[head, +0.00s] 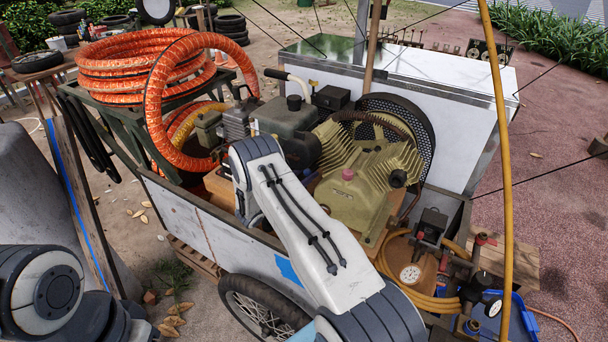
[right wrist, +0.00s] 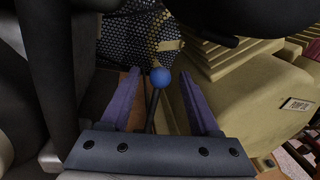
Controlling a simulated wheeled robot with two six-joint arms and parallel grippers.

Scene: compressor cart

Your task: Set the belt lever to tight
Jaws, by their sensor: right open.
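The belt lever (right wrist: 160,77) shows in the right wrist view as a dark stem with a round blue knob, leaning slightly right toward its top. My right gripper (right wrist: 159,82) is open, with one purple finger on each side of the lever. Gaps show between the knob and both fingers. The black mesh belt guard (right wrist: 135,35) lies just beyond the knob. In the head view my right arm reaches over the cart's near wall; its gripper and the lever are hidden there. My left gripper is not in view; only part of that arm shows at lower left.
The tan compressor pump (head: 365,180) stands right of my right arm, with the dark engine (head: 285,125) behind. An orange hose coil (head: 150,60) is at left. A yellow pole (head: 500,150) and a pressure gauge (head: 410,273) stand at right. The cart wall (head: 190,220) is in front.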

